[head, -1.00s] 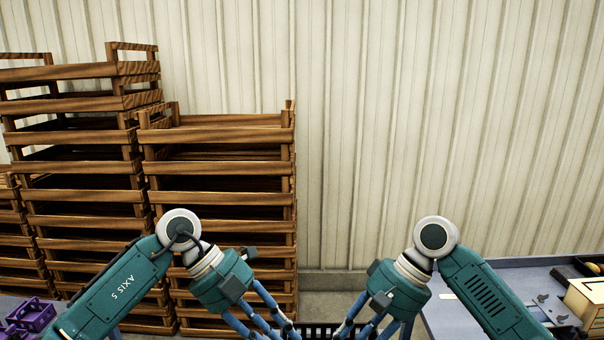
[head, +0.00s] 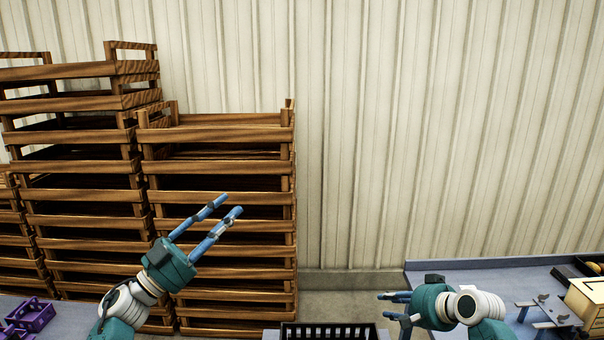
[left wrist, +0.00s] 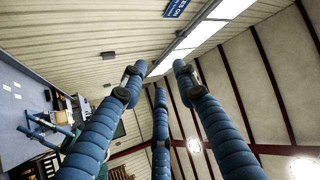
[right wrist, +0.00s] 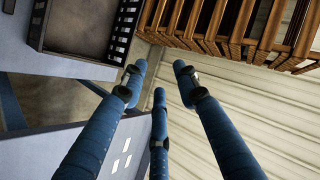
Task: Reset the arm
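My left gripper (head: 229,204) is raised in front of the stacked wooden crates, its blue fingers pointing up and to the right. In the left wrist view its fingers (left wrist: 160,68) are spread, with nothing between them and the wall and ceiling behind. My right gripper (head: 385,306) is lower, pointing left, beside the black crate. In the right wrist view its fingers (right wrist: 160,68) are also spread and empty, with the floor and wall behind. Neither gripper touches anything that I can see.
Stacked wooden crates (head: 215,197) stand at the left against the ribbed wall (head: 400,130). A black slatted crate (head: 328,333) is at the bottom centre. Purple trays (head: 32,314) lie at lower left. A blue-grey table (head: 450,275) with a wooden box (head: 588,302) is at right.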

